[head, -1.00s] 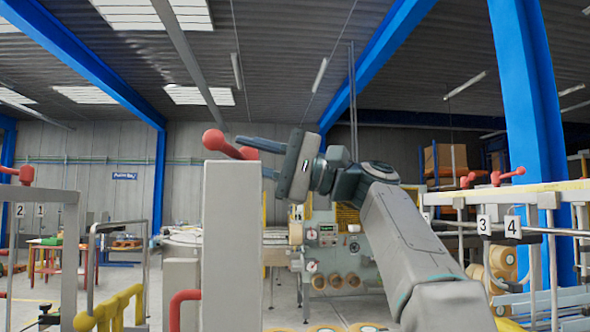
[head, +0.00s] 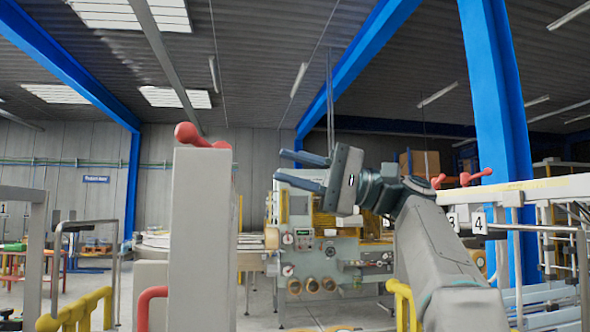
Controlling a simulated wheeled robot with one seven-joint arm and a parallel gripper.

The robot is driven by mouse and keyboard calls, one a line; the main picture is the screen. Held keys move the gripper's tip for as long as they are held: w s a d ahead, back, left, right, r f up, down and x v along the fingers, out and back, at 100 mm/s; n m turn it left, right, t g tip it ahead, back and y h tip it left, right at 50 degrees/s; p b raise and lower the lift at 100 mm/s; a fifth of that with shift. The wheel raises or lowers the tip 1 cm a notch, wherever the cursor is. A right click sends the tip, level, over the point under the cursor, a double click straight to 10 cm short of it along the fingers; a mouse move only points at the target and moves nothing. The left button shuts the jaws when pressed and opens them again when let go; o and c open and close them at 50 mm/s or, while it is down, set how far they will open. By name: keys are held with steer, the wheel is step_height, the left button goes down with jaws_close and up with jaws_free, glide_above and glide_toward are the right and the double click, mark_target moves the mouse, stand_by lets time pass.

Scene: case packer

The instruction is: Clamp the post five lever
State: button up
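A red lever (head: 197,137) with a ball end lies across the top of the tall grey post (head: 200,235) left of centre in the head view. I see no number on this post's visible face, so I cannot confirm that it is post five. My gripper (head: 280,165) is to the right of the lever, a little lower in the picture, with its fingers pointing left. The two dark fingers are spread, with nothing between them. A clear gap shows between the fingertips and the lever.
A red handle (head: 150,303) sticks out low on the near post's left. Yellow rails (head: 75,312) stand at lower left. At right, a railing carries plates 3 and 4 (head: 479,223) below red levers (head: 476,176). A machine with dials (head: 325,250) stands behind my gripper.

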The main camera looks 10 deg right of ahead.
jaws_close()
steer(key=m+t+h+p, duration=0.25)
steer(key=m+t, duration=0.55)
steer(key=m, duration=1.4)
glide_toward(204, 143)
steer(key=p+x, duration=0.3)
steer(key=x, duration=0.3)
steer(key=shift+r, duration=0.1)
steer(key=shift+w+a+p, duration=0.15)
steer(key=shift+a+p, duration=0.15)
steer(key=shift+a, duration=0.05)
